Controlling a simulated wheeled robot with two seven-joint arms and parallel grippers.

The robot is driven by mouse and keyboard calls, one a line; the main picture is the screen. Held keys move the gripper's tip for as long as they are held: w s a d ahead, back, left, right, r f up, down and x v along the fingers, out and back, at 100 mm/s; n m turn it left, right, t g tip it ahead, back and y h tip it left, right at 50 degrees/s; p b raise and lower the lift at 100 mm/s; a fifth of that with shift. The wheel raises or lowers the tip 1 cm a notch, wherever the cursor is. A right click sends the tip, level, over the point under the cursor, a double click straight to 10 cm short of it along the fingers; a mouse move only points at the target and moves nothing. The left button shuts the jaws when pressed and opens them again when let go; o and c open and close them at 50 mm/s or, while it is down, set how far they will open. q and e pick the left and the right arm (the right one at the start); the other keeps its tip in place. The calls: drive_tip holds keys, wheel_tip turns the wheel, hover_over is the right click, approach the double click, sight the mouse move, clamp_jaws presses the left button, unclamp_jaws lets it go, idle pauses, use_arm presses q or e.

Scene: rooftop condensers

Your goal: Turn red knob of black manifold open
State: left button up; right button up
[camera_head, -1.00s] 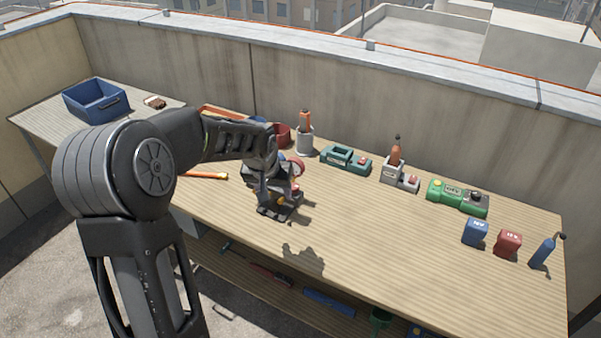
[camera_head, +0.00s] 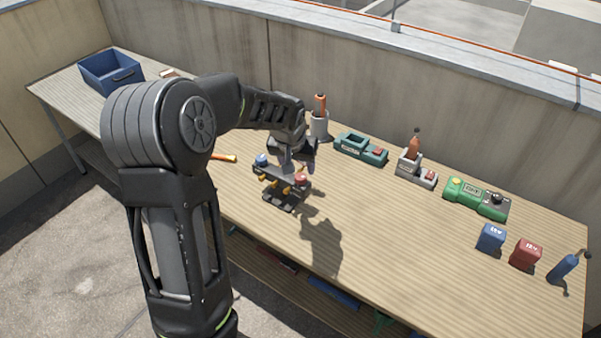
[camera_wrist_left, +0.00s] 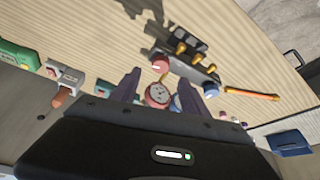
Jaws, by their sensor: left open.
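The black manifold (camera_head: 284,195) stands on the wooden bench, with brass fittings along its front side. Its red knob (camera_head: 301,178) is on the right end and its blue knob (camera_head: 261,160) on the left end. My open left gripper (camera_head: 298,164) is just above and behind the manifold, near the red knob. In the left wrist view the red knob (camera_wrist_left: 160,66) lies just beyond the fingertips, with the manifold body (camera_wrist_left: 196,57) past it. A red-rimmed gauge (camera_wrist_left: 158,95) shows between the fingers; a blue one is partly hidden behind one finger. Contact cannot be told. My right gripper is out of view.
Behind and right stand a grey holder (camera_head: 319,125) with an orange-handled tool, a teal device (camera_head: 361,149), a grey stand (camera_head: 416,170) and a green device (camera_head: 476,198). A blue bin (camera_head: 110,72) sits far left. The bench front right of the manifold is clear.

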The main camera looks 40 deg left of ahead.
sight(301, 176)
use_arm(q)
drive_tip(key=p+x, duration=0.1)
drive_tip(key=x, duration=0.5)
drive_tip(key=shift+f, duration=0.15)
clamp_jaws()
idle(0.4)
